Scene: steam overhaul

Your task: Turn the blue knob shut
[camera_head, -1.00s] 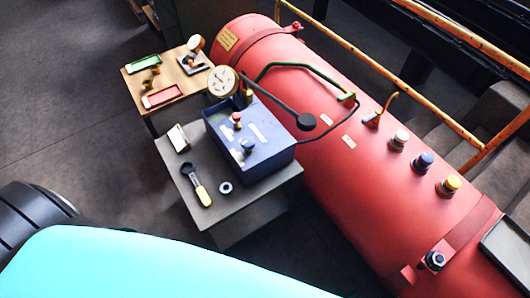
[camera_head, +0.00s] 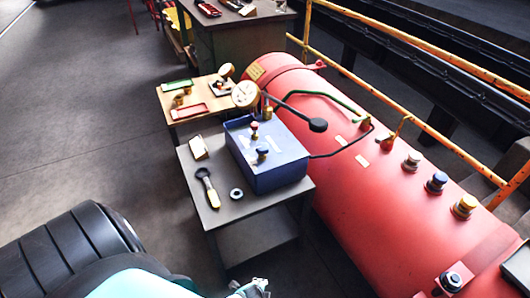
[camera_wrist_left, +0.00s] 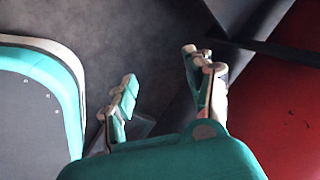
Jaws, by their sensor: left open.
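A blue knob (camera_head: 262,153) stands on top of the dark blue box (camera_head: 283,176), in front of a red knob (camera_head: 254,130). Another blue-topped knob (camera_head: 437,182) stands on the red boiler (camera_head: 370,200), between a white-topped knob (camera_head: 412,161) and a yellow-topped one (camera_head: 465,206). My left gripper (camera_head: 252,287) shows at the bottom edge of the head view, below the grey table and apart from every knob. In the left wrist view its turquoise fingers (camera_wrist_left: 158,66) are spread and empty over the floor. My right gripper is not in view.
The grey table (camera_head: 225,212) holds the box, a yellow-handled tool (camera_head: 209,190), a ring (camera_head: 237,194) and a small block (camera_head: 199,147). A gauge (camera_head: 245,95) and a black-ended lever (camera_head: 318,125) rise behind the box. Orange railing (camera_head: 440,137) runs beyond the boiler.

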